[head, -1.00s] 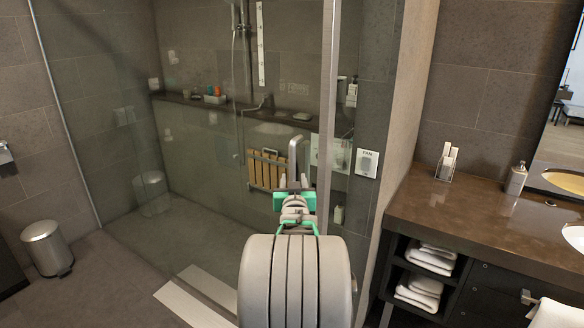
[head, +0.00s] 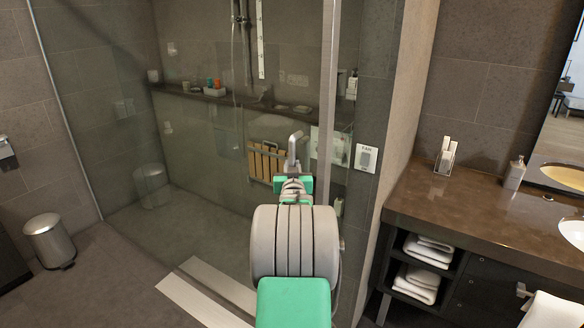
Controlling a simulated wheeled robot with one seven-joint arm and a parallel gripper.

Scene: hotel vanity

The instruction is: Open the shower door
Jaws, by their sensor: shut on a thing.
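The shower door (head: 215,215) is a clear glass panel left of an upright metal post (head: 328,100). Its handle (head: 293,147) is a grey metal bar near that post, with its bent top showing above my gripper. My gripper (head: 293,181), with green fingers, is shut on the lower part of the handle. My own wrist hides the finger contact and the lower door edge below it. I cannot tell clearly how far the door stands from its frame.
A brown vanity counter (head: 470,205) with shelves of folded towels (head: 418,283) stands on the right. A metal bin (head: 49,241) stands at the left. A pale floor strip (head: 205,300) lies by the door. The floor between the bin and the strip is clear.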

